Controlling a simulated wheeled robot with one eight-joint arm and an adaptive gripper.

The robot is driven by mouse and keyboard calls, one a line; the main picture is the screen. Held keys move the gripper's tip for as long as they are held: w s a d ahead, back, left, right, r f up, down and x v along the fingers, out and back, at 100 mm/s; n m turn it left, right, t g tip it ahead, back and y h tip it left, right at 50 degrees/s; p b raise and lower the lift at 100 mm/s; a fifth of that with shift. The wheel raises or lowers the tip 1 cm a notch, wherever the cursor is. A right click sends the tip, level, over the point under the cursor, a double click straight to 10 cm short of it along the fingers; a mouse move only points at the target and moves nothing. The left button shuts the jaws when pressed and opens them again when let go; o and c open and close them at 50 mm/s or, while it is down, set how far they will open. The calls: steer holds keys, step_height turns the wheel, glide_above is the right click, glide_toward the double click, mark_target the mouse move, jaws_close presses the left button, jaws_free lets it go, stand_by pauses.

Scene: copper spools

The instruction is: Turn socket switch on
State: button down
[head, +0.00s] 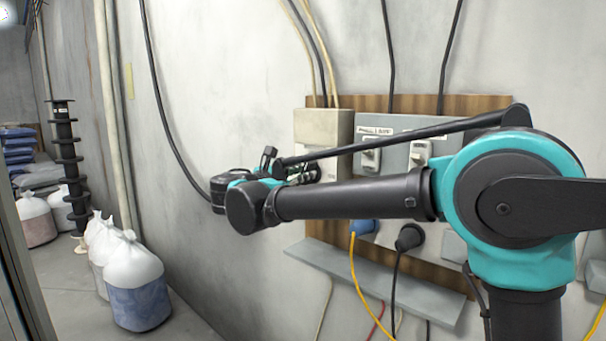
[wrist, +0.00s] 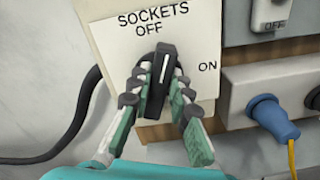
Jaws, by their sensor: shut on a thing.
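The socket switch is a black rotary knob (wrist: 159,72) on a pale plate (wrist: 191,38) marked SOCKETS, with OFF at the top and ON at the right. Its white pointer line stands nearly upright, towards OFF. My gripper (wrist: 157,95) has a finger on each side of the knob and is shut on it. In the head view my gripper (head: 300,174) is at the lower part of the beige switch box (head: 322,128), and the knob is hidden there behind my arm and gripper.
To the right, a grey panel (head: 398,123) carries other switches, with a blue plug (head: 363,227) and a black plug (head: 409,237) below. A grey ledge (head: 375,283) juts out beneath. A black cable (wrist: 85,115) runs left of the box. White sacks (head: 135,285) stand on the floor at left.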

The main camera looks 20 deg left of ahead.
steer(key=m, duration=0.8)
steer(key=f+m, duration=0.1)
steer(key=m, duration=0.4)
steer(key=shift+s+d, duration=0.15)
steer(key=shift+d, duration=0.1)
stand_by(0.4)
steer(key=c, duration=1.4)
jaws_free()
steer(key=v, duration=1.2)
